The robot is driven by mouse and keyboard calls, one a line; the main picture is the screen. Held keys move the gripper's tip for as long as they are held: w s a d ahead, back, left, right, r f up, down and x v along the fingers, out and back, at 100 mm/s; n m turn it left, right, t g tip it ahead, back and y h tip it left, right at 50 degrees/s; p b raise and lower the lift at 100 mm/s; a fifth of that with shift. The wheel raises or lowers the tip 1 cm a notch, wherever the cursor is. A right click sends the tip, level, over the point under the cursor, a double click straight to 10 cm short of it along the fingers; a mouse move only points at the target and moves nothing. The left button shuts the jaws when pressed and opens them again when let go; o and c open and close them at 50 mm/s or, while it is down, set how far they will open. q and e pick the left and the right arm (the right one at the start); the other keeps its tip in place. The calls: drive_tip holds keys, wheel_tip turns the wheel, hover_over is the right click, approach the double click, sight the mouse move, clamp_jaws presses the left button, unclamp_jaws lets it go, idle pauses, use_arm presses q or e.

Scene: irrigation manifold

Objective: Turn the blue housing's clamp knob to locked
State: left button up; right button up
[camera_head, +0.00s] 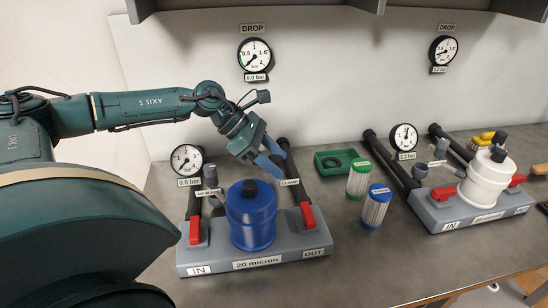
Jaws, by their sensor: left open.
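The blue housing (252,218) stands upright on a grey manifold base (215,262) labelled "20 micron", with IN and OUT tags. A black knob (250,187) sits on its top. A small white tag (289,183), which seems to read CLAMP, shows at the housing's upper right. I cannot tell which part it marks or any knob's setting. My left gripper (274,164) reaches in from the left, above and behind the housing's right side, near that tag. Its blue-tipped fingers are open, with nothing seen between them. My right gripper is out of view.
Red handles (195,230) and (308,215) flank the housing. A gauge (187,159) stands behind it. A white housing (487,178) stands on a second base. Front bench is clear.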

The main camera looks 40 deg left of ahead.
use_arm(q)
drive_tip(key=shift+c, duration=0.3)
drive_tip(key=c, duration=0.9)
